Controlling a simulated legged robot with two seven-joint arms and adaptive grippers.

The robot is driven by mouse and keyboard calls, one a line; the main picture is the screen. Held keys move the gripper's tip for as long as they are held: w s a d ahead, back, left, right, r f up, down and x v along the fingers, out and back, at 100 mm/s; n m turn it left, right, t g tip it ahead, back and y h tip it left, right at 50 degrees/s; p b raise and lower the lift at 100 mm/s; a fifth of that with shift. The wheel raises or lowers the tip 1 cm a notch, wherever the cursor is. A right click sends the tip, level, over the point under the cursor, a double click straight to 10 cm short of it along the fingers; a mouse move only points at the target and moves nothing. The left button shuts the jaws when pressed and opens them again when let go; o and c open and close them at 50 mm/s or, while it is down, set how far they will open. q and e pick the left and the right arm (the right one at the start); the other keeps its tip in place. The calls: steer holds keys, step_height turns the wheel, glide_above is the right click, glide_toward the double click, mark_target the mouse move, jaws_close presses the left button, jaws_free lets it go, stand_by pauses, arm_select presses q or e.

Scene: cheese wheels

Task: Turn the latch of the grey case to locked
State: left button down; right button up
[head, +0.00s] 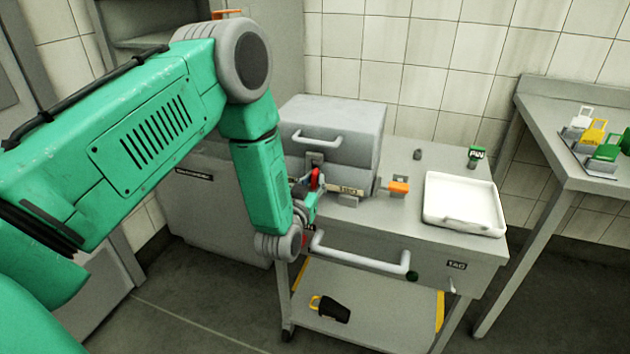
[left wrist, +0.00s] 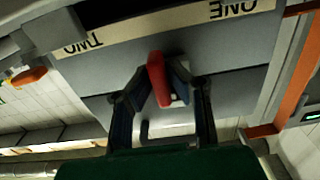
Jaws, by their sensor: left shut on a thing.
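The grey case (head: 345,125) stands on the wheeled steel cart, with a bar handle on its upper front. Its latch has a red lever (head: 316,178) low on the front, which also shows in the left wrist view (left wrist: 157,78). My left gripper (head: 306,190) is at the case front, partly hidden by my arm. In the left wrist view its fingers (left wrist: 162,84) are shut on the red lever, one on each side. A strip (left wrist: 150,28) above the lever there bears ONE and TWO upside down. My right gripper is not in view.
A drawer handle (head: 358,255) sticks out in front. A side table (head: 540,120) with several coloured tags stands at right.

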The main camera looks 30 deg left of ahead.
arm_select(q)
steer(key=shift+s+f, duration=0.15)
steer(key=shift+f, duration=0.1)
steer(key=c, duration=1.6)
jaws_free()
steer(key=shift+o, duration=0.2)
steer(key=shift+a, duration=0.1)
steer(key=v, duration=1.1)
steer(key=shift+s, duration=0.35)
